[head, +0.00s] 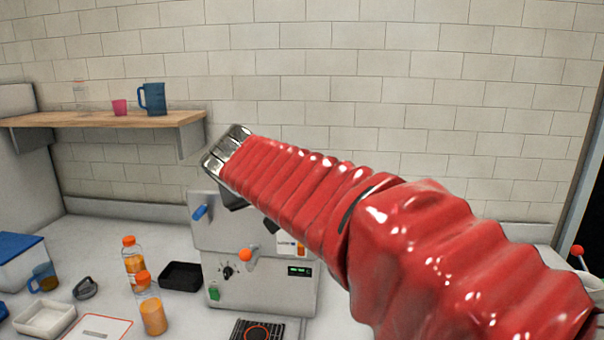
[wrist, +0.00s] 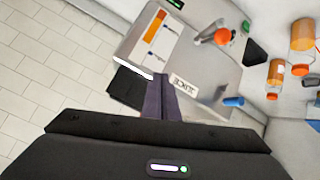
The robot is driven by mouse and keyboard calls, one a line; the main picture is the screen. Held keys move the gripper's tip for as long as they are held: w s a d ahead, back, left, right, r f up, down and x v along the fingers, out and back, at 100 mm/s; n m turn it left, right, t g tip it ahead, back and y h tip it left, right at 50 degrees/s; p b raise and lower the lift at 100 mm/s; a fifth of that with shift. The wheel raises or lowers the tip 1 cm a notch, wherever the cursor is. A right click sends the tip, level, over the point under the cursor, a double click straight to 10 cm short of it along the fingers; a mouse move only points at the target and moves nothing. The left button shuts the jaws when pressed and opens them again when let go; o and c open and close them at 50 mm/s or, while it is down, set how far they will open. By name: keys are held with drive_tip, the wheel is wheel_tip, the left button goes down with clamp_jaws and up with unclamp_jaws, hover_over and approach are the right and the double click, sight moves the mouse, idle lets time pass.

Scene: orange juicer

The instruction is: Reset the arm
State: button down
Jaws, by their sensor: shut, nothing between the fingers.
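My red-sleeved arm reaches across the head view from the lower right to the upper middle, raised in front of the juicer (head: 262,292). Its metal wrist end is at the upper left of the sleeve, and the gripper itself is mostly hidden behind it. In the wrist view my gripper (wrist: 162,82) is shut, its dark fingers together and empty. The grey juicer body (wrist: 205,50) shows beyond the fingers, tilted in the picture, with its orange knob and label. I cannot tell the gap between the fingers and the juicer.
Orange bottles (head: 132,258) and a black tray (head: 181,275) stand left of the juicer. A wooden shelf (head: 100,119) holds a blue jug (head: 153,98) and pink cup (head: 119,107). A white tray (head: 45,318) is at lower left. The tiled wall is behind.

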drive_tip(key=s+d+f+m+g, duration=0.1)
drive_tip(key=s+d+f, duration=0.5)
drive_tip(key=s, duration=0.4)
drive_tip(key=s+d+f+m+g, duration=0.1)
drive_tip(key=s+d+f+g, duration=0.1)
drive_tip(key=s+d+f, duration=0.4)
drive_tip(key=s+d+f+m+g+y, duration=0.1)
drive_tip(key=s+d+f, duration=0.5)
drive_tip(key=s+d, duration=0.4)
drive_tip(key=s, duration=0.5)
drive_tip(key=shift+s+d+g, duration=0.25)
drive_tip(key=shift+g, duration=0.15)
drive_tip(key=shift+f, duration=0.1)
